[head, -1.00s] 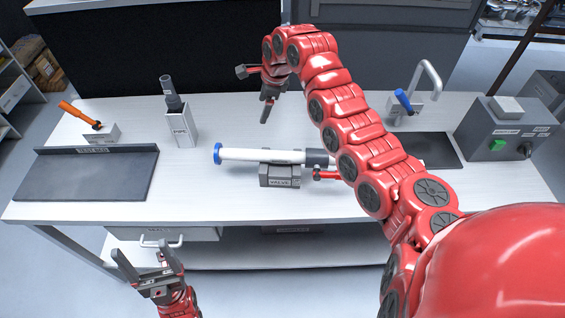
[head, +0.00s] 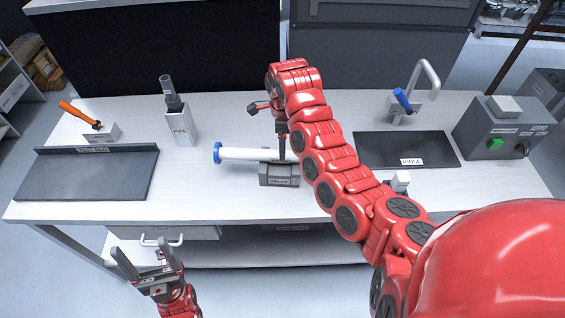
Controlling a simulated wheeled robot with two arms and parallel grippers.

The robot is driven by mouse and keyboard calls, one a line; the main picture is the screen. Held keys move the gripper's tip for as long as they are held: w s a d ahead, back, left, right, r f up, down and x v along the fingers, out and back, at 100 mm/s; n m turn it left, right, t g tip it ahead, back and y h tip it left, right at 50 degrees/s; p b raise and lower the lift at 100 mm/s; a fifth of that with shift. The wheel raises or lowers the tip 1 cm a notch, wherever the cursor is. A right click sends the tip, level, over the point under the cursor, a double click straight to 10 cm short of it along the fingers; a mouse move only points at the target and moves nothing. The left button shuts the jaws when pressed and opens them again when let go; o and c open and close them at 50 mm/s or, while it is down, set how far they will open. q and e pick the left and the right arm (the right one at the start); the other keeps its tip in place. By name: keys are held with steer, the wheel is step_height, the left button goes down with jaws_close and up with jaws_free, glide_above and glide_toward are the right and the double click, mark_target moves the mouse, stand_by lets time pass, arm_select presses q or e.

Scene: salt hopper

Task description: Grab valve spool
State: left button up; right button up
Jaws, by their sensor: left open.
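A white cylinder with a blue end, which looks like the valve spool (head: 240,154), lies level in a grey block labelled VALVE (head: 280,180) at the middle of the table. Its right end is hidden behind my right arm. My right gripper (head: 282,155) points down at the cylinder just above the block. Its fingers overlap the cylinder in the picture; whether they touch it or how wide they stand is not clear. My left gripper (head: 142,246) is open and empty in front of the table's front edge, at lower left.
A dark tray (head: 90,178) and an orange-handled tool (head: 80,114) are at the left. A grey stand with a dark-topped tool (head: 181,128) stands behind the cylinder. A black mat (head: 385,145), a blue-handled tap (head: 404,100) and a control box (head: 500,135) are at the right.

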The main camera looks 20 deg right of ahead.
mark_target(278, 162)
steer(key=shift+f, duration=0.65)
steer(key=shift+f+p, duration=0.15)
steer(key=shift+p, duration=0.2)
step_height(278, 162, down, 3)
steer(key=p, duration=0.2)
steer(key=shift+f+p, duration=0.2)
steer(key=shift+p, duration=0.15)
steer(key=shift+a+f, duration=0.1)
steer(key=shift+f, duration=0.7)
jaws_close()
